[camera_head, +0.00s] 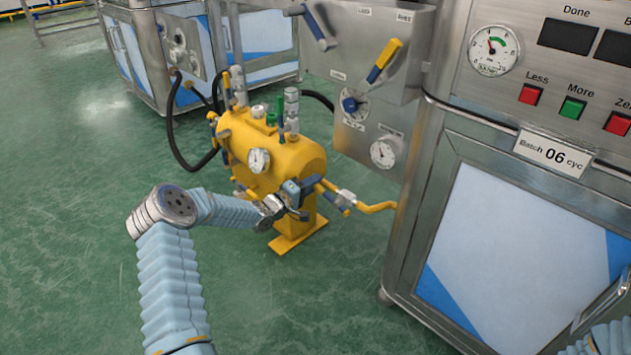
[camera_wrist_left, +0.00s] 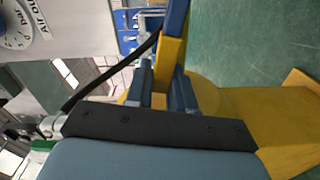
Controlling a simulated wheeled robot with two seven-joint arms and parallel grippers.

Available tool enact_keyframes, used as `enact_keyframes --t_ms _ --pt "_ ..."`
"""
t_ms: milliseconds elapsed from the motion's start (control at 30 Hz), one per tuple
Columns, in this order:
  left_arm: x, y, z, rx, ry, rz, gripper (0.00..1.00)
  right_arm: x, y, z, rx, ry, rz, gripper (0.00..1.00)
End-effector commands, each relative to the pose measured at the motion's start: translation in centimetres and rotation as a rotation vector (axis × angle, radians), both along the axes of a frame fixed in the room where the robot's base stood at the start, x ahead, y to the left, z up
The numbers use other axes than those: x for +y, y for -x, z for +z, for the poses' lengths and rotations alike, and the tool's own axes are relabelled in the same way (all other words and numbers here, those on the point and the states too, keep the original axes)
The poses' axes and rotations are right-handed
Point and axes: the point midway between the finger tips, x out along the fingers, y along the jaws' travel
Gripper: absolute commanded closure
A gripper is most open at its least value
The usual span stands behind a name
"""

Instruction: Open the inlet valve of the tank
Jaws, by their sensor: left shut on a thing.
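The yellow tank (camera_head: 295,160) stands on the green floor in the middle of the head view, with a gauge (camera_head: 258,161) on its side. A valve with a yellow and blue lever and a pipe (camera_head: 375,207) are at its near right side. My left gripper (camera_head: 303,190) is at this valve, its fingers shut on the lever. In the left wrist view the yellow part of the valve lever (camera_wrist_left: 170,60) sits between the two fingers, and its blue part extends upward. The gripper hides part of the valve in the head view. My right gripper is not in view.
A steel cabinet (camera_head: 510,220) with buttons and a gauge stands close on the right. A panel (camera_head: 370,80) with levers and dials is behind the tank. Black hoses (camera_head: 180,145) run to another cabinet at the back. The floor at left is clear.

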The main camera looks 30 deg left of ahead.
Motion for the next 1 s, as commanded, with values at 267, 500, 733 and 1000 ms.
enact_keyframes --t_ms 267,500,733,1000 --pt "0.0 0.0 -1.7 0.052 0.143 0.000 1.00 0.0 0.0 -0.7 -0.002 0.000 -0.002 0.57" --pt "-0.1 0.0 -2.2 0.072 0.200 0.001 1.00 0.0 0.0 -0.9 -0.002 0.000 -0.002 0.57" --pt "-0.1 0.0 -2.4 0.078 0.212 0.001 1.00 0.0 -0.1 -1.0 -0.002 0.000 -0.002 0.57" --pt "-0.1 0.1 -2.5 0.080 0.212 0.002 0.74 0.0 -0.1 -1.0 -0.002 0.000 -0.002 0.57"
